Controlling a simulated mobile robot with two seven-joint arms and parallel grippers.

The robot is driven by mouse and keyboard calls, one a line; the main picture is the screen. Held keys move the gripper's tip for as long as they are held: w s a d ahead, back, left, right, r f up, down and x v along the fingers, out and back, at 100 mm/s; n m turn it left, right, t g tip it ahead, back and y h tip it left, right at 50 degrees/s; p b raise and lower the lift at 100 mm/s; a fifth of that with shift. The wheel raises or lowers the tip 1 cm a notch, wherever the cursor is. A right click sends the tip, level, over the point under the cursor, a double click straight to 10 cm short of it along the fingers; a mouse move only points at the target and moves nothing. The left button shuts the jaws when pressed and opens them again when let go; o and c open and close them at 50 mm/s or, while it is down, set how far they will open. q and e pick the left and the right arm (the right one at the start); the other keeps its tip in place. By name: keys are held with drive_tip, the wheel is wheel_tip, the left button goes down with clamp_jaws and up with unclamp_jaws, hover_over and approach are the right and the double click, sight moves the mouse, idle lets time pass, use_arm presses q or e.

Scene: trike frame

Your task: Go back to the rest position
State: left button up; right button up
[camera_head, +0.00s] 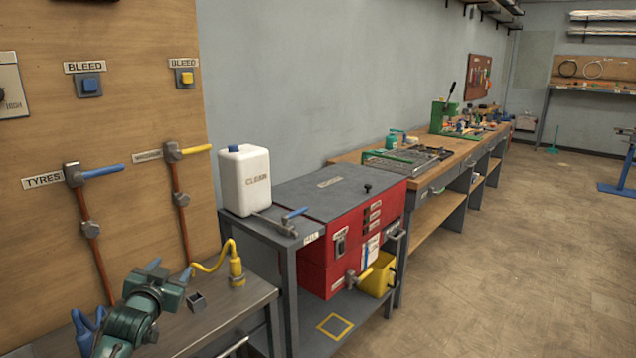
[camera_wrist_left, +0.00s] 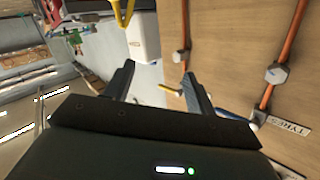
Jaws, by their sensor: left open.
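My left arm, dark green, comes in at the bottom left of the head view, above the grey bench (camera_head: 235,308). My left gripper is small and hard to make out there, near the end of that arm (camera_head: 196,301). In the left wrist view its two black fingers (camera_wrist_left: 158,85) stand well apart with nothing held between them. That view is roughly upside down, with the white jug (camera_wrist_left: 143,40) beyond the fingers. The right gripper is in neither view.
A yellow hose fitting (camera_head: 237,270) stands on the bench. A red cabinet (camera_head: 345,240) stands beyond it.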

use_arm(q)
drive_tip(key=s+d+f+m+g+h, duration=0.1)
drive_tip(key=s+d+f+g, duration=0.1)
drive_tip(key=s+d+f, duration=0.55)
drive_tip(key=s+d+f+g+h, duration=0.15)
drive_tip(key=s+d+f, duration=0.25)
drive_tip(key=s+f, duration=0.6)
drive_tip(key=s+d+f+g+h, duration=0.1)
drive_tip(key=s+d+f, duration=0.1)
drive_tip(key=s, duration=0.8)
drive_tip(key=s+d+f+n+g+h, duration=0.1)
drive_tip(key=s+d, duration=0.4)
drive_tip(key=s, duration=0.5)
drive_tip(key=shift+d+f, duration=0.2)
drive_tip(key=shift+f, duration=0.35)
drive_tip(key=shift+g, duration=0.25)
drive_tip(key=shift+c, duration=0.2)
